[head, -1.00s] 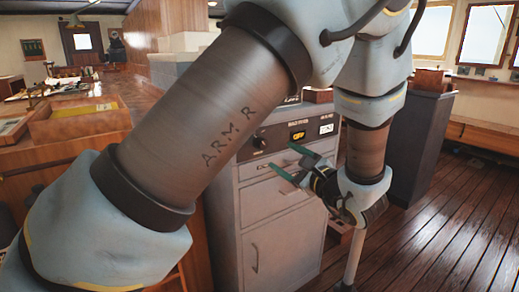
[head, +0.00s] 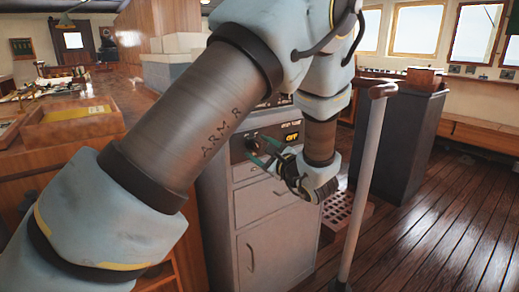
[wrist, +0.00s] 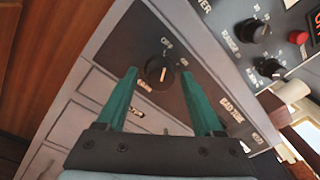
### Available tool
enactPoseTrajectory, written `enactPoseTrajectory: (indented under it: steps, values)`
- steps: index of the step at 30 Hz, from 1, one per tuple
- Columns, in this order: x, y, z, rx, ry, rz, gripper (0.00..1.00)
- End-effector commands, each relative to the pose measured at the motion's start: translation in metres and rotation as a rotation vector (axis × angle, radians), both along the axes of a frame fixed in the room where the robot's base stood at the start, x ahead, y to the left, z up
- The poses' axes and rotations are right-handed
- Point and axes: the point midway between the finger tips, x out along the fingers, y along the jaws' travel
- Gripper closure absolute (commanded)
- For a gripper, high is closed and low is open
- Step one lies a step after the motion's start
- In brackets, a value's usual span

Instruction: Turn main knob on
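The main knob (wrist: 158,68) is a round black knob with a pale pointer mark, on the dark panel of a grey cabinet (head: 262,215). Lettering around it in the wrist view seems to read OFF, ON and MAIN. My gripper (wrist: 159,73) is open, with one green finger on each side of the knob in that view. I cannot tell whether the fingertips reach around the knob or stop short of it. In the head view my gripper (head: 258,148) is at the panel, and the knob is partly hidden. A lit yellow OFF display (head: 292,137) is right of it.
More black knobs (wrist: 254,30) and a red button (wrist: 291,89) are on the cabinet's upper panel. A pale post with a brown handle (head: 370,150) stands to the right of my gripper. A wooden counter (head: 70,155) is at left; open plank floor (head: 440,230) is at right.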

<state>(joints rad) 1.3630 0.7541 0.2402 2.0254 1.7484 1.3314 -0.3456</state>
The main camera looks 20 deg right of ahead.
Motion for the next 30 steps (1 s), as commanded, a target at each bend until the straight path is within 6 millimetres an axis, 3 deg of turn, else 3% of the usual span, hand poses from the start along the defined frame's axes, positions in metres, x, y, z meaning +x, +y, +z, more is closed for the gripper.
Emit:
enactPoseTrajectory:
  steps: [2, 17, 30]
  values:
    - [-0.0002, 0.0000, 0.0000, 0.000, 0.000, 0.000, 0.42]
    - [-0.0003, 0.0000, 0.0001, 0.000, 0.000, 0.000, 0.98]
    - [-0.0004, -0.0001, 0.0017, 0.046, 0.010, 0.000, 1.00]
